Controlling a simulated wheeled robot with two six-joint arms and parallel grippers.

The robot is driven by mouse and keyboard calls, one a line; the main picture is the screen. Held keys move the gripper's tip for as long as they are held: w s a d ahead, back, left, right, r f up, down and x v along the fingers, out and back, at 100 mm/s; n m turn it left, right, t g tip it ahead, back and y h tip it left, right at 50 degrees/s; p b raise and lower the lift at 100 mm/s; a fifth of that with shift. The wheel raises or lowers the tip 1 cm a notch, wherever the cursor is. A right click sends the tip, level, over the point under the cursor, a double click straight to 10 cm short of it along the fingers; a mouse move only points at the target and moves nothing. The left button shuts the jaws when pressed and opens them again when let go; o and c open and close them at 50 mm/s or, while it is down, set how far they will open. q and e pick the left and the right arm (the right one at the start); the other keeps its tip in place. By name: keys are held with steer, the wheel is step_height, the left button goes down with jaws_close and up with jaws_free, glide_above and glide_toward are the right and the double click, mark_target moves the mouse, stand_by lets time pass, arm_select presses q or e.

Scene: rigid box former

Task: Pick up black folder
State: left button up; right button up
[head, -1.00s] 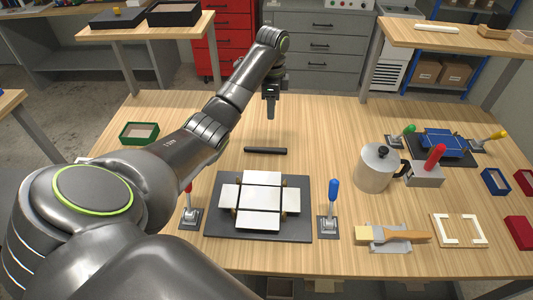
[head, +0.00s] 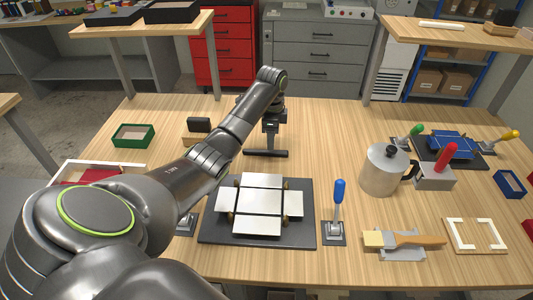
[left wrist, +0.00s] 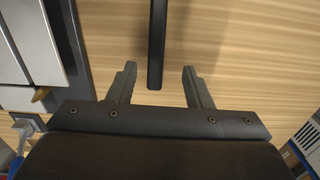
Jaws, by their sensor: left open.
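The black folder (head: 278,153) is a thin dark bar lying on the wooden table behind the grey board with white panels. In the left wrist view the folder (left wrist: 157,45) runs up the picture, and its near end lies between the two fingers. My left gripper (head: 268,146) points down just above the folder and hides part of its middle. In the left wrist view the gripper (left wrist: 159,72) is open, with a clear gap on each side of the folder and nothing held. My right gripper is not in view.
The board (head: 305,240) with white panels lies in front, beside a blue-handled clamp (head: 340,195). A metal pot (head: 383,172) stands to the right. A green tray (head: 134,136) lies to the left. The table behind the folder is clear.

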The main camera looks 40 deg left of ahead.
mark_target(265, 153)
arm_select(q)
steer(key=f, duration=0.4)
steer(key=shift+s+d+f+p, duration=0.2)
steer(key=shift+f+p, duration=0.05)
steer(key=shift+p, duration=0.15)
steer(key=shift+c, duration=0.3)
jaws_close()
